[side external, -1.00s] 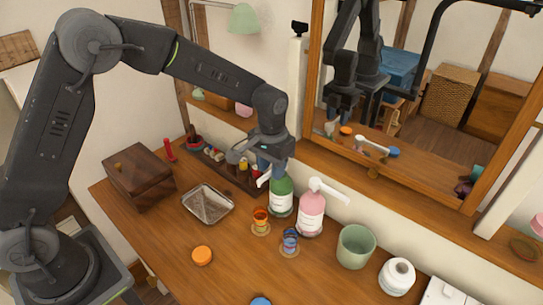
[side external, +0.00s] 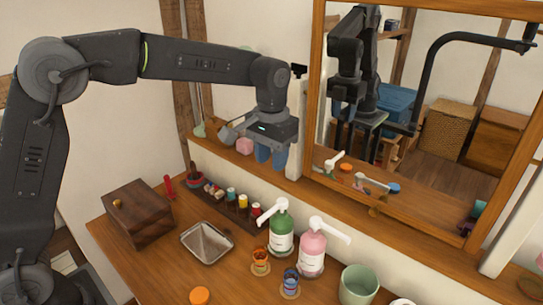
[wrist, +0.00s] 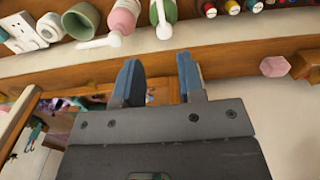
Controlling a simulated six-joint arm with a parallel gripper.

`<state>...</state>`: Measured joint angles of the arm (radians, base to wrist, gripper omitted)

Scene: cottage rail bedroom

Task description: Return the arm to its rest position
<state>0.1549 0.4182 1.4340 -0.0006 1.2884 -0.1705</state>
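My gripper (side external: 272,156) hangs in the air in front of the wall shelf, above and behind the row of small bottles and the green pump bottle (side external: 281,238). Its two blue fingers point down in the side view. In the wrist view my gripper (wrist: 160,80) has its fingers apart with nothing between them. The arm is raised, with its forearm nearly level. The pink pump bottle (side external: 311,256) stands right of the green one, both upright on the wooden desk (side external: 160,265).
A framed mirror (side external: 318,110) stands close right of my gripper. A pink hexagonal item (side external: 245,146) sits on the shelf. The desk holds a wooden box (side external: 138,215), metal tray (side external: 207,244), orange cup (side external: 261,263), blue cup (side external: 290,284) and green pot (side external: 358,287).

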